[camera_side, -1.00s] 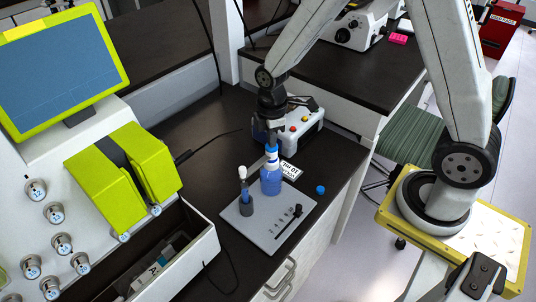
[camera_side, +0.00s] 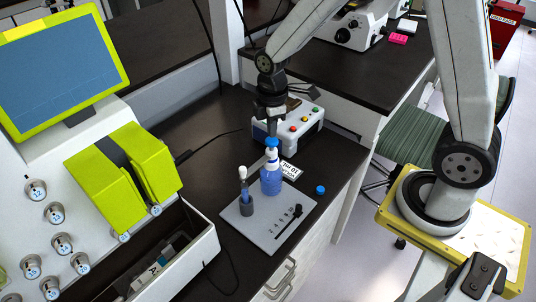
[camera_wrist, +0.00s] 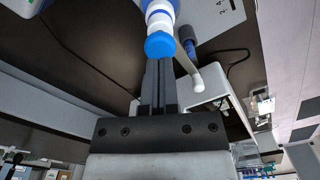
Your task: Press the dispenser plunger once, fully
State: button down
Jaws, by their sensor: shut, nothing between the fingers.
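The dispenser is a blue bottle (camera_side: 271,183) with a white neck and a blue plunger cap (camera_side: 272,143) on top. It stands upright at the back of a grey plate (camera_side: 262,232). My gripper (camera_side: 272,135) points down directly over the cap, its fingers together and empty. The wrist view shows the two dark fingers of my gripper (camera_wrist: 160,64) side by side, ending at the blue plunger cap (camera_wrist: 160,45). I cannot tell whether the tips touch the cap or sit just above it. The white neck shows below the cap.
A control box with coloured buttons (camera_side: 303,124) is behind. A loose blue cap (camera_side: 320,190) lies to the right. A white machine with green covers (camera_side: 145,165) stands at left.

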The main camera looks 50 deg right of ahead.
aim_at(272, 139)
jog(key=shift+r, duration=2.5)
